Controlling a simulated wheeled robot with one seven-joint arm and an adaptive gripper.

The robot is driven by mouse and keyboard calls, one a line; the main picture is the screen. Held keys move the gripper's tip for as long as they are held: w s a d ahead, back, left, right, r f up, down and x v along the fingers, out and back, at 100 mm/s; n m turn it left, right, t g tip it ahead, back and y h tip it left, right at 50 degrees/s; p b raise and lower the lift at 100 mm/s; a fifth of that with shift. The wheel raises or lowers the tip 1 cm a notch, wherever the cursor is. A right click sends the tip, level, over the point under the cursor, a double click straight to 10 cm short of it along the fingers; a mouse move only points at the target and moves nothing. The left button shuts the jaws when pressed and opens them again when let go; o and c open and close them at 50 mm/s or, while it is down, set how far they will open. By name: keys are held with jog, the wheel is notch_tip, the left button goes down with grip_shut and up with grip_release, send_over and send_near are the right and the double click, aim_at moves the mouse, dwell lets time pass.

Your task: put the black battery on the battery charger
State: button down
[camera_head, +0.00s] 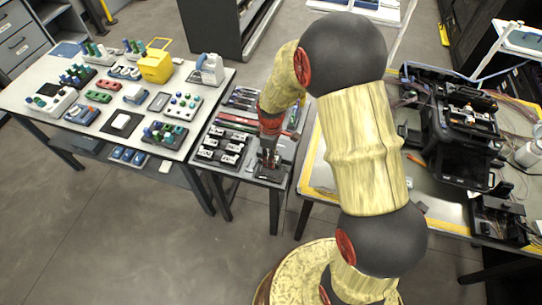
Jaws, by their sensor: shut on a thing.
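My gripper (269,156) points down over the front right part of a small grey table (254,182). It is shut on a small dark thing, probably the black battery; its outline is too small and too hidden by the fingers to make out. A dark, upright-looking device sits right under the gripper at the table's front right and may be the battery charger. I cannot tell whether the held thing touches it. Left of the gripper, a black tray (207,155) holds several black-and-white blocks.
Red and green tools (236,124) lie behind the tray. A white table (30,112) at left carries many small parts and a yellow box (156,67). A workbench (425,190) at right carries a black machine (462,130). Grey floor is open in front.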

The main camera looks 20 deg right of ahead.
jog(key=shift+f+b, duration=1.6)
jog(key=shift+f, duration=1.1)
jog(key=shift+f, duration=0.15)
jog(key=c, duration=1.1)
grip_release()
jog(key=shift+c, duration=0.2)
jog(key=shift+s, duration=0.1)
jog(key=shift+r, duration=0.45)
notch_tip(320, 180, up, 11)
